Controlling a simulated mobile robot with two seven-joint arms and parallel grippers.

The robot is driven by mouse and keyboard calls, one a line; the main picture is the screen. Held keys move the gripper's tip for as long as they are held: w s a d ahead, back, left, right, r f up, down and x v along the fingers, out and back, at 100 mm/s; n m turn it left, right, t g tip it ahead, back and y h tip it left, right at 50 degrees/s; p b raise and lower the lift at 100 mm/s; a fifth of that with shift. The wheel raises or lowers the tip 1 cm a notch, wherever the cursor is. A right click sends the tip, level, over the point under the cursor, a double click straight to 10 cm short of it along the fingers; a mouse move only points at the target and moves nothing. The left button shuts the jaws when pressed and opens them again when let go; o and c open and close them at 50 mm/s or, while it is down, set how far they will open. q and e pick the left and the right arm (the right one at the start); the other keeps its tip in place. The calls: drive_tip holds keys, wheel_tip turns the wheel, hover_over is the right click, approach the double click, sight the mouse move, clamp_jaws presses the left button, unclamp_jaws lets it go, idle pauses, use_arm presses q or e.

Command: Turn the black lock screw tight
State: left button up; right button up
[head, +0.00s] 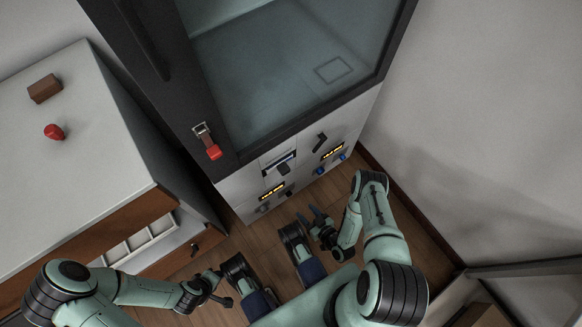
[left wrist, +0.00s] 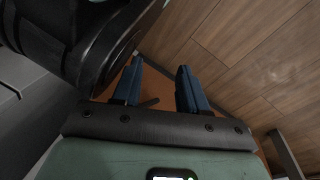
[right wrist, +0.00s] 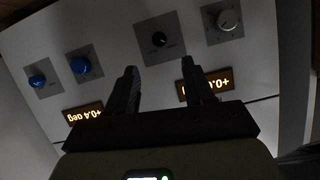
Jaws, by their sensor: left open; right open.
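The black lock screw appears to be the small round black knob (right wrist: 159,40) on a square dark plate in the right wrist view. My right gripper (right wrist: 159,66) is open, and the knob shows between and just beyond its fingertips. No contact shows; the exact gap cannot be told. In the head view my right gripper (head: 310,214) is in front of the lower cabinet panel (head: 235,190). Which small dark knob there is the lock screw is unclear. My left gripper (left wrist: 160,66) is open and empty over the floor, low at the left in the head view (head: 212,284).
Two blue knobs (right wrist: 80,66) and a silver knob (right wrist: 227,20) flank the black knob. Lit displays (right wrist: 84,114) are below in that view. A white cabinet (head: 90,150) bears a brown block (head: 45,89) and red object (head: 54,132). A wall (head: 470,130) stands at right.

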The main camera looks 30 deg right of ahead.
sight(290, 196)
drive_tip(key=b+x, duration=0.3)
drive_tip(key=x, duration=0.6)
drive_tip(key=shift+w+f, duration=0.15)
drive_tip(key=shift+w, duration=0.15)
use_arm(q)
drive_tip(key=s+f+g, duration=0.2)
drive_tip(key=s+f, duration=0.2)
drive_tip(key=s, duration=0.3)
drive_tip(key=shift+s+a+f+n+g, duration=0.25)
drive_tip(key=shift+a+n+g, duration=0.05)
drive_tip(key=shift+a+g, duration=0.15)
use_arm(e)
drive_tip(key=shift+w+f, duration=0.1)
drive_tip(key=shift+w, duration=0.25)
drive_tip(key=shift+a, duration=0.1)
clamp_jaws()
